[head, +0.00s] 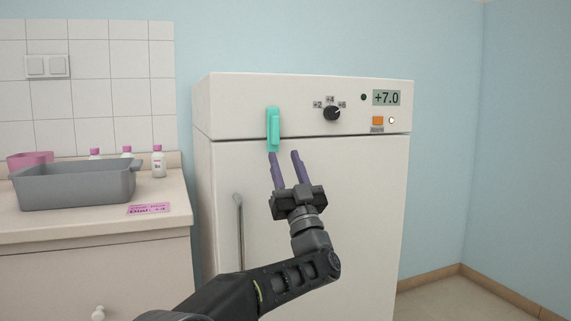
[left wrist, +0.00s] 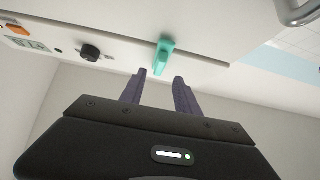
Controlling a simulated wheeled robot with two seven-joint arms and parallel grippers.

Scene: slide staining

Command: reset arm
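My left gripper (head: 284,168) is raised in front of the white cabinet (head: 370,200), its two purple fingers apart with nothing between them. The fingertips are just below a teal handle-like piece (head: 273,128) on the cabinet's upper panel; I cannot tell whether they touch it. In the left wrist view the open fingers (left wrist: 160,82) point toward the teal piece (left wrist: 163,55), with a visible gap. My right gripper is in neither view.
The cabinet panel has a black knob (head: 332,113), a display (head: 386,98) reading +7.0 and an orange switch (head: 378,121). A vertical metal handle (head: 239,230) is on the door. At left, a counter (head: 60,222) holds a grey basin (head: 75,188), several bottles and a pink label (head: 149,209).

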